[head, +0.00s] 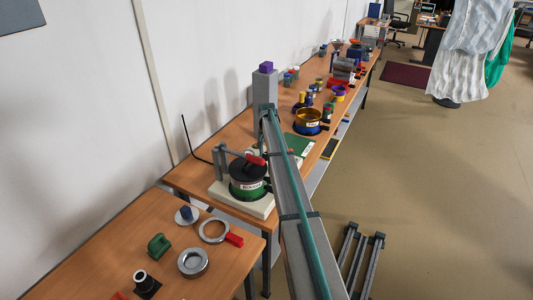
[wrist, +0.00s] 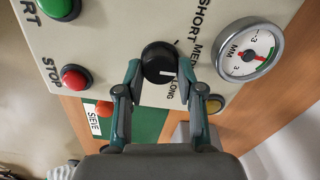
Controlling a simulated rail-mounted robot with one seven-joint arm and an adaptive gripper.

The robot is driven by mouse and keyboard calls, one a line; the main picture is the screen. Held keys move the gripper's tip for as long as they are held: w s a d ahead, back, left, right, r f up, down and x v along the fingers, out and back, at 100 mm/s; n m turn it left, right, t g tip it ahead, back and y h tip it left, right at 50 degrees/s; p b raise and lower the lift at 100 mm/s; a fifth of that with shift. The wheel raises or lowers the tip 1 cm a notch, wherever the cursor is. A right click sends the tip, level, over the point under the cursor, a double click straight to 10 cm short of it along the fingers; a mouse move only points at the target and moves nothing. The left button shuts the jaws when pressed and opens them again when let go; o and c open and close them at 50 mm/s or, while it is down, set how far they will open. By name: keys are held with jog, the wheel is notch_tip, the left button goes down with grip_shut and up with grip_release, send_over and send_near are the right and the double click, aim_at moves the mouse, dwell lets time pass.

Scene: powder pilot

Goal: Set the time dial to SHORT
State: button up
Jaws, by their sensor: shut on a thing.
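The time dial (wrist: 158,54) is a black round knob with a white pointer line, on a pale panel (wrist: 125,18) in the wrist view. SHORT (wrist: 203,17), MED (wrist: 195,44) and LONG (wrist: 183,89) are printed to its right. My gripper (wrist: 161,74) is shut on the dial, one finger on each side. In the head view the dial and fingertips cannot be made out; my arm stretches across the scene.
Beside the dial are a green START button (wrist: 58,6), a red STOP button (wrist: 75,77), a round MM gauge (wrist: 249,49) and a yellow button (wrist: 214,103). A green sieve pot (head: 247,190) stands on the bench left of my arm. The floor at right is mostly clear.

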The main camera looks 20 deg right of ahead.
aim_at(266, 154)
jog(key=n+b, duration=0.3)
jog(key=n, duration=0.2)
jog(key=shift+a+f+n, duration=0.1)
jog(key=shift+n, duration=0.3)
jog(key=n+b, duration=0.1)
jog(key=n, duration=0.4)
jog(key=shift+n+b, duration=0.3)
jog(key=o, duration=1.2)
jog(key=shift+a, duration=0.1)
jog(key=shift+c, duration=0.2)
notch_tip(266, 154, up, 12)
